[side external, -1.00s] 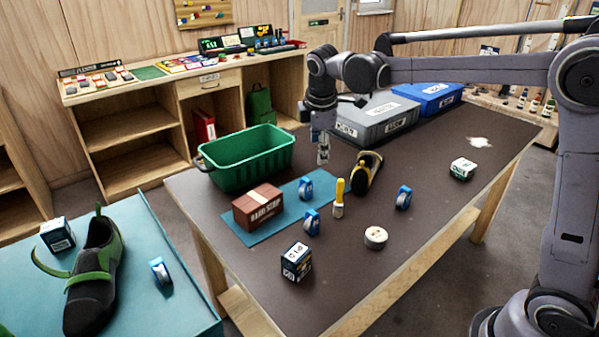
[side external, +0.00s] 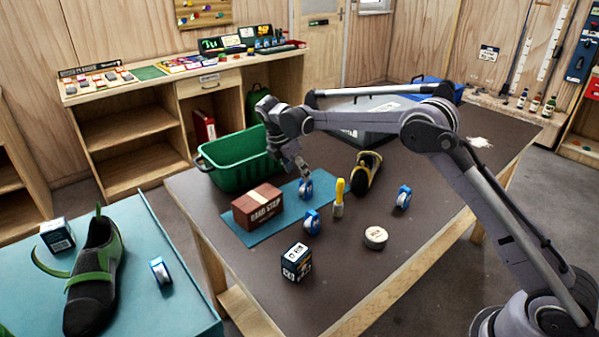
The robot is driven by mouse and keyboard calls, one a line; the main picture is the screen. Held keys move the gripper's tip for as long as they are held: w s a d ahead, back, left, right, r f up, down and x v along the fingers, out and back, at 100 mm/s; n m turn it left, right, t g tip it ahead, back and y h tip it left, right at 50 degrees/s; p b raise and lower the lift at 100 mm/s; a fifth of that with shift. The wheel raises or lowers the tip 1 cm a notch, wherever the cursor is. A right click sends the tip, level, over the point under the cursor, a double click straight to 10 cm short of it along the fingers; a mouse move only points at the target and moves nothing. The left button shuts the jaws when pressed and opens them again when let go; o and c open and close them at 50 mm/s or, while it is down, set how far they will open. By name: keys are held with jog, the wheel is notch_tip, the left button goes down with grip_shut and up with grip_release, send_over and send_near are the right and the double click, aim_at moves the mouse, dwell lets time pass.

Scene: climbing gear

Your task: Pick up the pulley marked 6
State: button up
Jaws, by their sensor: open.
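Several blue and silver pulleys show in the side view. One pulley (side external: 306,189) stands on the teal mat, a second pulley (side external: 312,222) stands at the mat's right edge, and a third pulley (side external: 403,197) stands on the dark table to the right. Another pulley (side external: 160,271) is on the teal table at the left. The marks on them are too small to read, so I cannot tell which is marked 6. My gripper (side external: 304,175) is open and points down just above the pulley on the mat. I cannot tell whether it touches that pulley.
A brown box (side external: 257,207) stands on the mat, left of the pulleys. A green basket (side external: 232,165) is behind. The table's front right is clear.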

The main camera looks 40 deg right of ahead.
aim_at(303, 183)
jog(key=shift+s+x, duration=0.15)
jog(key=shift+x, duration=1.65)
jog(key=shift+s+x, duration=0.1)
jog(key=shift+x, duration=1.75)
jog(key=shift+a, duration=0.1)
grip_shut()
